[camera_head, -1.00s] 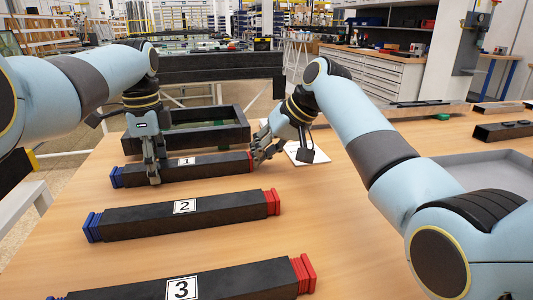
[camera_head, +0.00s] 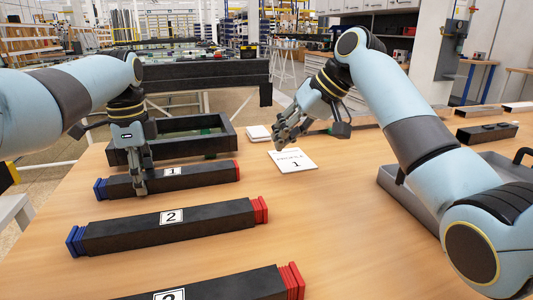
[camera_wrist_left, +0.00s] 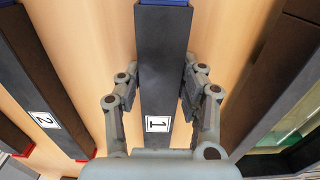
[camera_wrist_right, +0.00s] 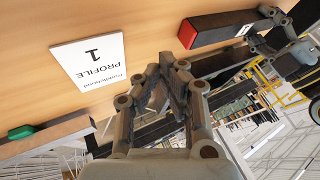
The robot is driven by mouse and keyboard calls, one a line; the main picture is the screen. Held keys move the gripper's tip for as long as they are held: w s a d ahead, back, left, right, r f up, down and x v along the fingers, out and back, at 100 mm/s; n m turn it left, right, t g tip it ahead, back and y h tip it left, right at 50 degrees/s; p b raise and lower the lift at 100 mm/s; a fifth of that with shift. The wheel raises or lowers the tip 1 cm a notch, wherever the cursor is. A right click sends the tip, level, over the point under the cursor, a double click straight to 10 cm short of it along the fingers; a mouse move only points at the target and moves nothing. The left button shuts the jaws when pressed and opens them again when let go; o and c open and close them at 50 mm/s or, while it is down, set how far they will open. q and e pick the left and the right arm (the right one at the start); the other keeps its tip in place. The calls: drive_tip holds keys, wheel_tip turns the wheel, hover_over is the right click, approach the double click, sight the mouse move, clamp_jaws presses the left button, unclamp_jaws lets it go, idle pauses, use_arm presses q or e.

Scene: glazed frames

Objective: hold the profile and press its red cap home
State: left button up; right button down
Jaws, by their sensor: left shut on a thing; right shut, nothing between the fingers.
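The black profile labelled 1 (camera_head: 205,178) lies on the table, with a blue cap (camera_head: 100,188) at its left end and its red cap (camera_head: 237,170) at its right end. The red cap shows as a thin red plate against the profile's end, thinner than the ribbed red cap on profile 2. My left gripper (camera_head: 139,188) is shut across profile 1 left of its label; the left wrist view shows a finger on each side of the profile (camera_wrist_left: 163,60). My right gripper (camera_head: 283,138) is shut and empty, above the table, apart from the red cap (camera_wrist_right: 187,33).
Profile 2 (camera_head: 200,222) and a third profile (camera_head: 235,285) lie nearer, each with a ribbed red cap. A white card reading PROFILE 1 (camera_head: 293,160) lies right of profile 1. A black open box (camera_head: 190,146) stands behind; a grey tray (camera_head: 395,190) is at right.

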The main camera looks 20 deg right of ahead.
use_arm(q)
drive_tip(key=o, duration=1.2)
use_arm(e)
drive_tip(key=shift+v, duration=1.05)
